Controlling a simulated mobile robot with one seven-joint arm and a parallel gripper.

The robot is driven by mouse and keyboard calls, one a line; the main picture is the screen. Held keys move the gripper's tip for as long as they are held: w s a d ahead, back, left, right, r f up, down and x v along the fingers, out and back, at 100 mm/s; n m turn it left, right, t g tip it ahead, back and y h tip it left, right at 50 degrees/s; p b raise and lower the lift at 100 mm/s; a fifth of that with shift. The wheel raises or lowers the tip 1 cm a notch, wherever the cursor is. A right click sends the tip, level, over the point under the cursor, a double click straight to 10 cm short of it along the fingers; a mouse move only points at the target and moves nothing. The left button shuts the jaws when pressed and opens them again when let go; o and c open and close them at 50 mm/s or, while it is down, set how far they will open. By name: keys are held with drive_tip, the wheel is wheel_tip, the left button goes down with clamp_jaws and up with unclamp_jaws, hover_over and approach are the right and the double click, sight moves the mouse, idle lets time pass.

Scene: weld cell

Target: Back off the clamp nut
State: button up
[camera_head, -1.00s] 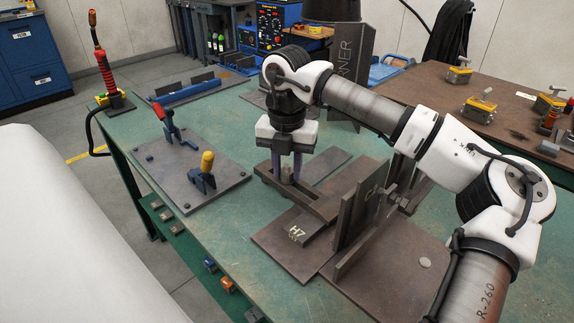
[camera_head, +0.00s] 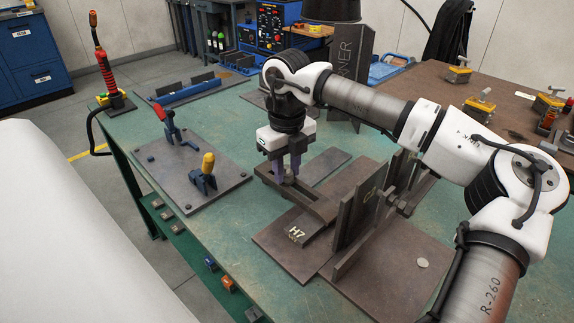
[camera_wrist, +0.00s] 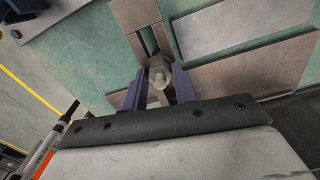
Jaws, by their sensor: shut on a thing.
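The clamp nut (camera_wrist: 158,80) shows as a small grey metal piece with a round top in the wrist view, between my fingers. It sits over the slotted clamp bar (camera_wrist: 143,14), which also shows in the head view (camera_head: 318,205) beside the plate marked H7. My gripper (camera_wrist: 160,84) points down with its purple fingers on both sides of the nut, shut on it. In the head view my gripper (camera_head: 287,176) stands at the far end of the clamp bar, and its fingers mostly hide the nut.
An upright brown plate (camera_head: 352,225) stands close to the right of the clamp bar. A fixture plate (camera_head: 182,168) with a red-handled and a yellow-handled toggle clamp (camera_head: 204,175) lies to the left. A torch (camera_head: 103,60) stands at the back left. Green tabletop is bare at the front left.

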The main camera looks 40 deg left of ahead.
drive_tip(key=n, duration=0.4)
drive_tip(key=shift+r+n+p, duration=0.1)
drive_tip(key=shift+n+p, duration=0.2)
drive_tip(key=shift+p, duration=0.05)
drive_tip(key=n, duration=0.5)
drive_tip(key=shift+p, duration=0.35)
drive_tip(key=n, duration=0.5)
drive_tip(key=shift+p, duration=0.3)
drive_tip(key=n, duration=0.4)
drive_tip(key=shift+n, duration=0.3)
drive_tip(key=n, duration=0.4)
drive_tip(key=shift+p, duration=0.4)
drive_tip(key=n, duration=0.9)
drive_tip(key=shift+n+p, duration=0.3)
drive_tip(key=n, duration=0.4)
drive_tip(key=shift+n, duration=0.7)
